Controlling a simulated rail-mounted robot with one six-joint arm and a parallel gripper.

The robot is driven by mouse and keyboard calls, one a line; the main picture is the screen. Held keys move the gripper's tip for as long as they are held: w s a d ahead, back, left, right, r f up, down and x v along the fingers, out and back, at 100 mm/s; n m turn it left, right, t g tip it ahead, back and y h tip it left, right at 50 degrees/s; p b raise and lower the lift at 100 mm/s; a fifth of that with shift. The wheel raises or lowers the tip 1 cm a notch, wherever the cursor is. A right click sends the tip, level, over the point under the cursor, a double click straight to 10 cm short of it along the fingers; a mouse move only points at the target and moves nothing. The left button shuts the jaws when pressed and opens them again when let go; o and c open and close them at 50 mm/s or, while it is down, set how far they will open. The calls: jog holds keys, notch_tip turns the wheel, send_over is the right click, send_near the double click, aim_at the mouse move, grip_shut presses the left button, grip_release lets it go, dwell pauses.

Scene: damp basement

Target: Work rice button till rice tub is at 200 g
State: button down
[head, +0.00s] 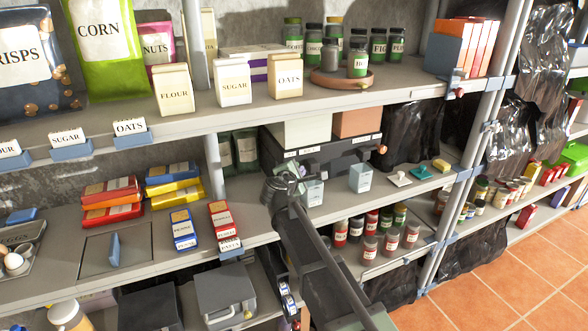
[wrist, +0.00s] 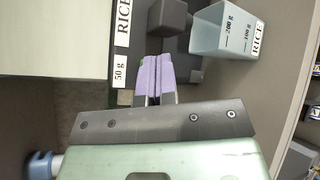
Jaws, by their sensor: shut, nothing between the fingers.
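A dark dispenser unit (head: 334,154) stands on the middle shelf under a cream bin and a brown bin. In the wrist view its front (wrist: 190,68) carries a RICE label (wrist: 123,22) and a 50 g label (wrist: 119,71). A dark block (wrist: 174,16) juts from it; I cannot tell if this is the button or spout. The pale blue rice tub (wrist: 222,32), marked 100 g and 200 g, sits below that block; its fill level is unclear. It also shows in the head view (head: 314,192). My gripper (wrist: 153,62) is shut and empty at the dispenser front; contact is unclear.
A second pale tub (head: 360,178) stands right of the rice tub. Boxes (head: 184,228) lie left on the shelf. Jars (head: 371,248) fill the shelf below. Flour, sugar and oats packs (head: 233,82) stand above.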

jog(key=shift+w+a, duration=0.3)
jog(key=shift+w, duration=0.3)
dwell(0.7)
jog(key=shift+s, duration=0.1)
jog(key=shift+s+d, duration=0.5)
jog(key=shift+s, duration=0.4)
jog(key=s+d, duration=0.1)
jog(key=s, duration=0.1)
jog(key=s+d, duration=0.1)
jog(key=s, duration=0.1)
jog(key=shift+s+d, duration=0.15)
jog(key=shift+d, duration=0.05)
dwell(0.6)
